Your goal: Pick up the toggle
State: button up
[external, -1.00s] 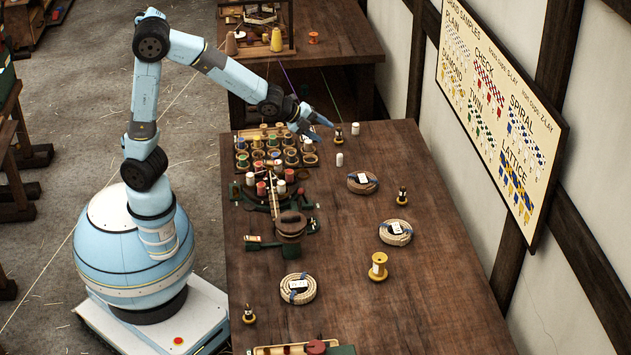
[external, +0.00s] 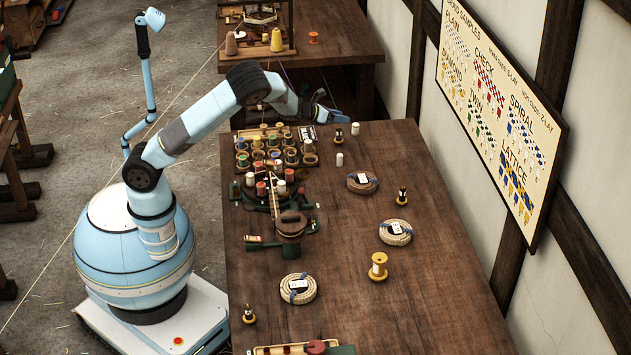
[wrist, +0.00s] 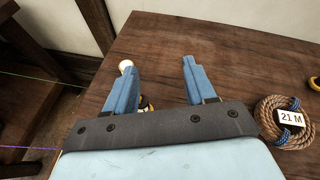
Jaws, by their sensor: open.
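I cannot tell for certain which thing is the toggle. Two small white pegs stand near the far end of the table, one farther back (external: 355,128) and one nearer (external: 339,159). In the wrist view, a pale rounded top (wrist: 126,66) shows just beside my left finger, which hides most of it. Nothing is held.
A dark, yellow-based small piece (external: 339,131) stands close by my gripper; my left finger partly covers it in the wrist view (wrist: 146,104). A tagged rope coil (external: 362,183) lies to the right. A tray of spools (external: 275,150) fills the left side.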

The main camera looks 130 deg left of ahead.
jog(key=s+a+f+m, duration=0.2)
jog(key=shift+s+f+m, duration=0.2)
jog(key=shift+f+m, duration=0.1)
send_over(341, 139)
jog(key=s, duration=0.2)
jog(key=shift+w+d+f, duration=0.1)
jog(key=shift+d+f, duration=0.1)
jog(key=shift+f, duration=0.85)
jog(key=shift+d+f, duration=0.2)
jog(key=shift+f, duration=0.8)
notch_tip(341, 139, down, 2)
jog(key=shift+f, duration=0.2)
jog(key=shift+x, duration=1.1)
jog(key=shift+w+a+f, duration=0.25)
jog(key=shift+w+a, duration=0.05)
grip_shut()
